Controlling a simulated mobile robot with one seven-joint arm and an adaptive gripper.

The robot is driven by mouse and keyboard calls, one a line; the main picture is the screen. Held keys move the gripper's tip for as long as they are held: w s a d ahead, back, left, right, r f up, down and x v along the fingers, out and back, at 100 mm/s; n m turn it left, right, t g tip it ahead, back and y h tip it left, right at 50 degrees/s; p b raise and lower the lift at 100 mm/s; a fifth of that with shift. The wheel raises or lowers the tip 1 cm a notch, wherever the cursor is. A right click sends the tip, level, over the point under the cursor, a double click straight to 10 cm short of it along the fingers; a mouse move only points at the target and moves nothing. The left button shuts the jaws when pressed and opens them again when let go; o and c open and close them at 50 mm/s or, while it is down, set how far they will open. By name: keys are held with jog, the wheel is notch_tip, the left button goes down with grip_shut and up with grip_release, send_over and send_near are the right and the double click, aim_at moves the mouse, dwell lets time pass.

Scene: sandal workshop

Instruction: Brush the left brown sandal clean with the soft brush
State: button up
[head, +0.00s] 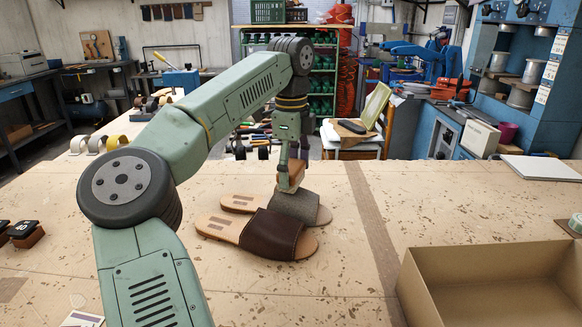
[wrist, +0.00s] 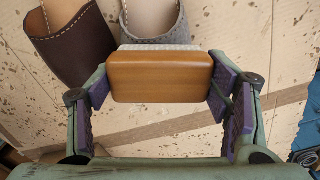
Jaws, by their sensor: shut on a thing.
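The sandal with the dark brown strap (head: 272,234) lies flat on the bench with a tan sole; its strap shows at upper left in the wrist view (wrist: 70,48). A second sandal with a grey strap (head: 303,207) lies just behind it, and is partly cut off at the top of the wrist view (wrist: 165,20). My gripper (head: 291,172) is shut on the soft brush, a wooden block (wrist: 160,77) with pale bristles facing away from the wrist camera. The brush is by the grey sandal's strap, apart from the brown one. I cannot tell whether its bristles touch anything.
An open cardboard box (head: 405,285) stands at the front right. A small dark brush-like block (head: 27,233) lies at the left edge. A white slab (head: 541,167) lies at the back right. The bench between the sandals and the box is clear.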

jog(key=shift+w, duration=0.4)
jog(key=shift+f, duration=0.1)
jog(key=shift+s, duration=0.1)
jog(key=shift+s+a+b, duration=0.15)
jog(key=shift+s+b, duration=0.65)
jog(key=shift+s, duration=0.4)
notch_tip(320, 180, up, 3)
jog(key=shift+r+p, duration=0.1)
jog(key=shift+p, duration=1)
jog(key=shift+r, duration=2.5)
